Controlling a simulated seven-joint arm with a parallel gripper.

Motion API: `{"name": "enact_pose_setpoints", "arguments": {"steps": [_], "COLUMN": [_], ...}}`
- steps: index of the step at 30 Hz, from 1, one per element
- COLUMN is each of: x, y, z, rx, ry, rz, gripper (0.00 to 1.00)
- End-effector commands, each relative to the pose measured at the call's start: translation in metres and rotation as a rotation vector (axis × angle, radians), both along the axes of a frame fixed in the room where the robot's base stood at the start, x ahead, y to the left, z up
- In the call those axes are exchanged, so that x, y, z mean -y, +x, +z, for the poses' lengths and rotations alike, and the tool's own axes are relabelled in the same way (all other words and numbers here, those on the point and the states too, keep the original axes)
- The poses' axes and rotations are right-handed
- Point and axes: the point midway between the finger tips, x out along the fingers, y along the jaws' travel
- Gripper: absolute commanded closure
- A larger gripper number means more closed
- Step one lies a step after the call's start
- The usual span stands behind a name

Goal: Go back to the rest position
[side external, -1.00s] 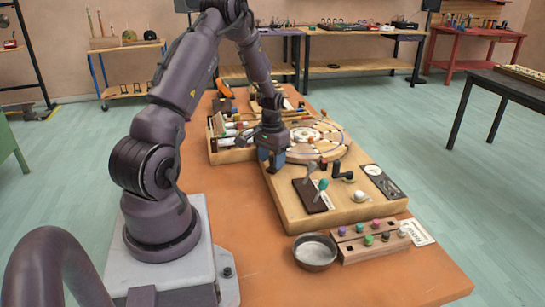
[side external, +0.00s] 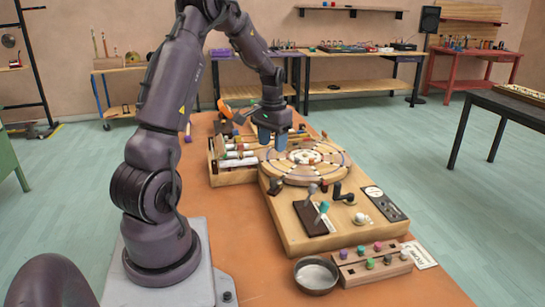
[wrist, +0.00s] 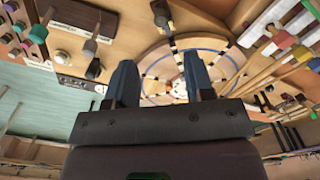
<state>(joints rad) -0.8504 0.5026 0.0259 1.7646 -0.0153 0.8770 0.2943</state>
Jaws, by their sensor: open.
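My gripper (side external: 272,138) is in the air above the far left part of the wooden board, near the round disc (side external: 304,160). Its two blue fingers are apart and nothing is between them. In the wrist view the open fingers (wrist: 160,85) point toward the disc (wrist: 178,75), with a gap showing its surface. My gripper touches nothing that I can see. The arm is bent over, its forearm reaching down to the gripper.
The wooden board (side external: 285,215) carries levers (side external: 320,212), a black crank (side external: 343,192) and a dark panel (side external: 385,203). A rack of rods (side external: 232,178) stands at its left. A metal bowl (side external: 316,275) and a block with coloured pegs (side external: 375,268) are near the front.

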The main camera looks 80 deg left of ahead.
Motion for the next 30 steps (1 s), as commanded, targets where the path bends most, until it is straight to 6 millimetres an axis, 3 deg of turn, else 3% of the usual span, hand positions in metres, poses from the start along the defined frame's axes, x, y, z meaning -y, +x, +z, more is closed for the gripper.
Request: {"name": "enact_pose_setpoints", "arguments": {"steps": [5,20,23,26,30], "x": [0.000,0.002,0.021,0.052,0.108], "y": [0.000,-0.002,-0.014,-0.013,-0.010], "z": [0.009,0.007,0.003,0.023,0.058], "rx": [0.000,-0.006,-0.031,-0.018,0.028], "ry": [0.000,-0.006,-0.034,-0.020,0.017], "rz": [0.000,0.034,0.075,0.063,-0.005], "gripper": [0.52,0.52,0.52,0.52,0.52]}}
